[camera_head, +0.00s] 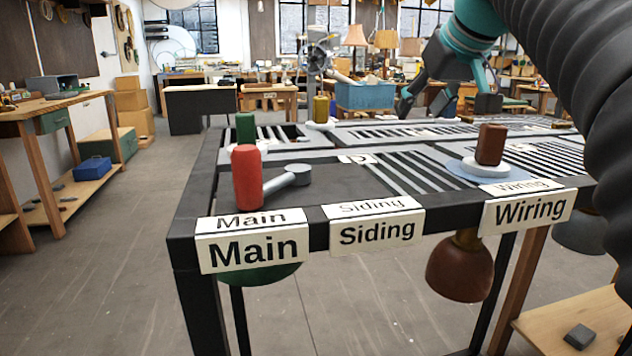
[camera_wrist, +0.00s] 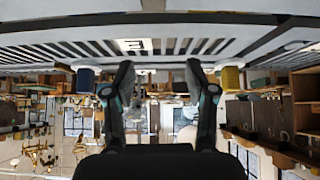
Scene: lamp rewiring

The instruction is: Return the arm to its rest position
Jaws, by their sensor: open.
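My gripper (camera_head: 446,106) hangs over the far right part of the slatted table (camera_head: 345,183) in the head view, below my raised arm. Its two fingers are spread apart with nothing between them. In the wrist view my gripper (camera_wrist: 159,78) also shows open and empty, and the room appears upside down. The fingers look clear of the table and its pieces, though the exact height cannot be told. The dark ribbed part of my arm covers the right side of the head view.
On the table stand a red cylinder (camera_head: 247,178) by a grey handle (camera_head: 285,180), a green one (camera_head: 246,128), a yellow one (camera_head: 321,109) and a brown one (camera_head: 490,144). A brown lampshade (camera_head: 460,268) hangs below. Floor at left is open.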

